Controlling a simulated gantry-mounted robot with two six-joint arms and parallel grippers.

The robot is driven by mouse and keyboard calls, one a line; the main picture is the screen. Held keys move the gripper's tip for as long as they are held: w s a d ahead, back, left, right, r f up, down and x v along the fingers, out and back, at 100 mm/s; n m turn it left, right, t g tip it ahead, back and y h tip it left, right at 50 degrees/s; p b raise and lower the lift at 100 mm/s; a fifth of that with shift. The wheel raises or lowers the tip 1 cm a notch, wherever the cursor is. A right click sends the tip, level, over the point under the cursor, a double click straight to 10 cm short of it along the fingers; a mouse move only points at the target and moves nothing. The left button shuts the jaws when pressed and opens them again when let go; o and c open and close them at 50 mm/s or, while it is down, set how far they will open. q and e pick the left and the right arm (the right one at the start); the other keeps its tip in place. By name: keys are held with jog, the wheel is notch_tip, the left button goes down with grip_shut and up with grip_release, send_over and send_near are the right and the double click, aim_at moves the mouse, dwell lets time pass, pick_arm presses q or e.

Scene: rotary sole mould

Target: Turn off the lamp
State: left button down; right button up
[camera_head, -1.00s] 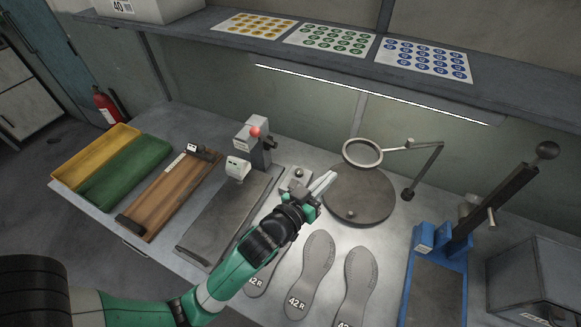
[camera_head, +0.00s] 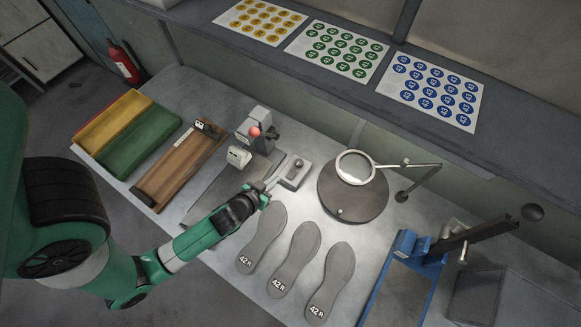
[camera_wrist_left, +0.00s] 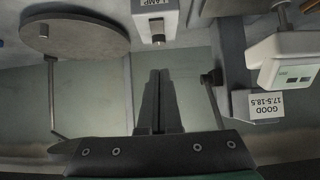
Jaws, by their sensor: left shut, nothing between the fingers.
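The gripper (camera_wrist_left: 159,72) lies just short of the toggle in the wrist view, apparently apart. The lamp strip under the shelf is not visible now. My right gripper is not in view.
A magnifier ring (camera_head: 355,167) hangs over the turntable (camera_head: 350,205). Several grey soles (camera_head: 297,258) lie in front. The press with a red knob (camera_head: 254,131) stands left of the box. A blue-based lever tool (camera_head: 405,275) stands right.

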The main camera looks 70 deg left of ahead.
pick_arm(q)
jog(key=b, duration=0.2)
send_over(289, 177)
notch_tip(289, 177, down, 6)
jog(key=shift+s+f, duration=0.15)
jog(key=shift+f, duration=0.05)
notch_tip(289, 177, down, 3)
jog(key=shift+f+b, duration=0.2)
jog(key=shift+b, duration=0.1)
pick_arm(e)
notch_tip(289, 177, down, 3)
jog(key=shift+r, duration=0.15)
pick_arm(q)
jog(key=shift+w, duration=0.2)
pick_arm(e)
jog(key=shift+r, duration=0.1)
